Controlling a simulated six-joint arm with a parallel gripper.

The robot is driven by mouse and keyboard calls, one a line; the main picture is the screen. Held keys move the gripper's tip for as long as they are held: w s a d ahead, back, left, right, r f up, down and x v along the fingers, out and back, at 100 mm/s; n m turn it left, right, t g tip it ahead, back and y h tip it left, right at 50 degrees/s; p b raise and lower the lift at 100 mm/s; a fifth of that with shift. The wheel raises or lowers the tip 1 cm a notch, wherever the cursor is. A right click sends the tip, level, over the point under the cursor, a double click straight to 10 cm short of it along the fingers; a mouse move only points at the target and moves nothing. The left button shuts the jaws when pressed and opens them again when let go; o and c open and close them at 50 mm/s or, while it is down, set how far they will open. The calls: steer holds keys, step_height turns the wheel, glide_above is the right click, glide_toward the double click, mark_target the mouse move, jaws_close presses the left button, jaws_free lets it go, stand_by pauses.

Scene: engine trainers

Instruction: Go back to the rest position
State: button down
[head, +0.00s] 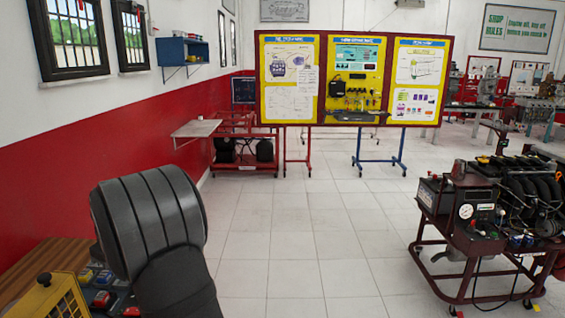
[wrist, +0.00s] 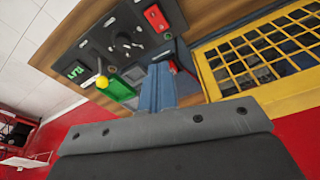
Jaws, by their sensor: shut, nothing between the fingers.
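My gripper (wrist: 163,86) shows in the wrist view as a narrow blue-grey shape sticking out from the wide dark grey body at the bottom. It is shut and empty. It points toward a dark control panel (wrist: 108,28) on a wooden bench, and I cannot tell how far its tips are from the panel. In the head view my dark ribbed arm fills the lower left and hides the gripper. The panel's switches (head: 101,299) show beside the arm, partly covered by it.
A red-framed engine trainer (head: 490,225) stands at right. The tiled floor (head: 300,225) between is clear. Yellow display boards (head: 290,80) stand behind.

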step_height(320, 180, up, 4)
steer(key=d+n, duration=0.3)
steer(key=shift+g, duration=0.3)
steer(key=f, duration=0.3)
steer(key=a+f, duration=0.1)
steer(key=f, duration=0.1)
steer(key=shift+s+f, duration=0.15)
steer(key=shift+f, duration=0.2)
